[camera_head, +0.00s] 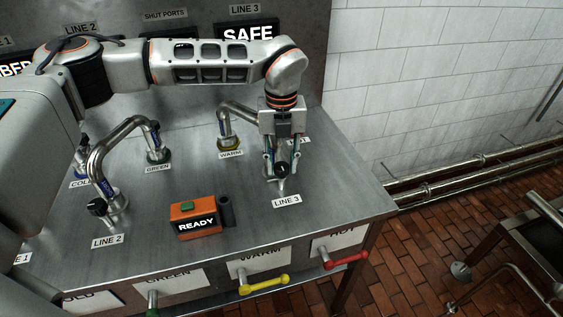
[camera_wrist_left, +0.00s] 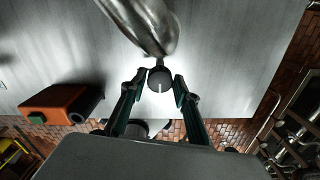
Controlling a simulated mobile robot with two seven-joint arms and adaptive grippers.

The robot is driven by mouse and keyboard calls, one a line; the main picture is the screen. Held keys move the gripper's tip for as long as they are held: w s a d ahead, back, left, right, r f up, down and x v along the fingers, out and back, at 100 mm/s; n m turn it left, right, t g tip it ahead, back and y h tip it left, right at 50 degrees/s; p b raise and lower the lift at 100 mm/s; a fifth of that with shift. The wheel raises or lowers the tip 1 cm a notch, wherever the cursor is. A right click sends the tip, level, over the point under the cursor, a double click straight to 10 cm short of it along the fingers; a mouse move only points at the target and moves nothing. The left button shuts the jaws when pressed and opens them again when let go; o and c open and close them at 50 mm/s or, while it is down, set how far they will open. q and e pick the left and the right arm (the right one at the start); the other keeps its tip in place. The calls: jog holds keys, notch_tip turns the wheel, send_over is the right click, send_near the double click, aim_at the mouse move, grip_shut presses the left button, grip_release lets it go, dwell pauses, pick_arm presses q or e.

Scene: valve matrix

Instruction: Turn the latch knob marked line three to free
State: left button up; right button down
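The line 3 latch knob (camera_head: 282,171) is a small dark knob on a metal fitting behind the LINE 3 label (camera_head: 287,201), at the right part of the steel table. In the wrist view the knob (camera_wrist_left: 160,79) is round and black with a white pointer line. My left gripper (camera_head: 283,160) reaches down over it, with one finger on each side. In the wrist view the fingers (camera_wrist_left: 159,76) look apart, with a narrow gap beside the knob. A shiny pipe (camera_wrist_left: 150,25) lies beyond it. My right gripper does not show.
A screen above reads SAFE (camera_head: 248,34). An orange box (camera_head: 195,217) reading READY, with a green button, stands left of the knob. The line 2 pipe (camera_head: 112,150) is farther left. Yellow (camera_head: 264,284) and red (camera_head: 345,260) handles stick out from the table front.

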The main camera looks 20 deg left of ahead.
aim_at(282, 166)
pick_arm(q)
notch_tip(282, 166, up, 12)
dwell(0.8)
dwell(0.4)
